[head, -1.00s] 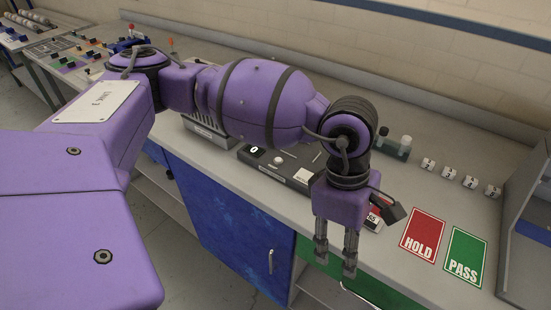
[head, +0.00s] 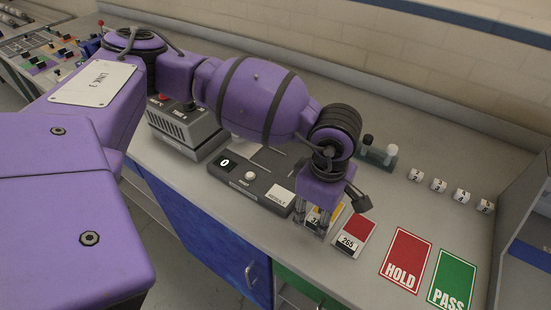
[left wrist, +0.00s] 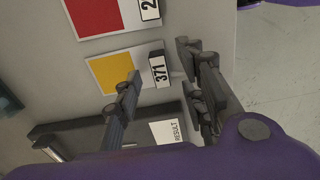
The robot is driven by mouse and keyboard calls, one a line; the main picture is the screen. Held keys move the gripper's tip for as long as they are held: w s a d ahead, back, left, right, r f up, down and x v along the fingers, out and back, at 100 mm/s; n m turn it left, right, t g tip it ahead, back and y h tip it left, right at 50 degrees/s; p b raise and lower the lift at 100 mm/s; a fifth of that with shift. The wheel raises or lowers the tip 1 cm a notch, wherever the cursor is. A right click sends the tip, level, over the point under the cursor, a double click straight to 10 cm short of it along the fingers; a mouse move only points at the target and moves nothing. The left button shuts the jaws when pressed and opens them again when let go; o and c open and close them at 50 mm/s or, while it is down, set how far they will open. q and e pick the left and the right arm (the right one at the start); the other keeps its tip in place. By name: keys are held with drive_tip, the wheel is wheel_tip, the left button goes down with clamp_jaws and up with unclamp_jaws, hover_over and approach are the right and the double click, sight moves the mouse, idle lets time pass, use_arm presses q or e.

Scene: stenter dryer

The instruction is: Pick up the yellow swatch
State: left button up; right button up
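The yellow swatch, a white card with a yellow patch (left wrist: 108,73) and a label reading 371, lies flat on the worktop in the left wrist view. In the head view its label (head: 314,217) shows between my fingers, and the rest is partly hidden by my gripper. My left gripper (head: 311,229) points down over the label end. In the left wrist view the left gripper (left wrist: 160,62) is open, its fingers apart on either side of the label end. I cannot tell how far above the card the fingertips are. My right gripper is not in view.
A red swatch labelled 265 (head: 357,234) lies close to the right. A black tester (head: 250,184) stands close to the left. Red HOLD (head: 405,259) and green PASS (head: 450,282) cards lie farther right. Numbered white blocks (head: 438,185) stand behind them.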

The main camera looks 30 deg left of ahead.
use_arm(q)
drive_tip(key=shift+s+f, duration=0.1)
drive_tip(key=shift+f, duration=0.75)
clamp_jaws()
drive_tip(key=shift+r, duration=0.1)
drive_tip(key=shift+r, duration=0.1)
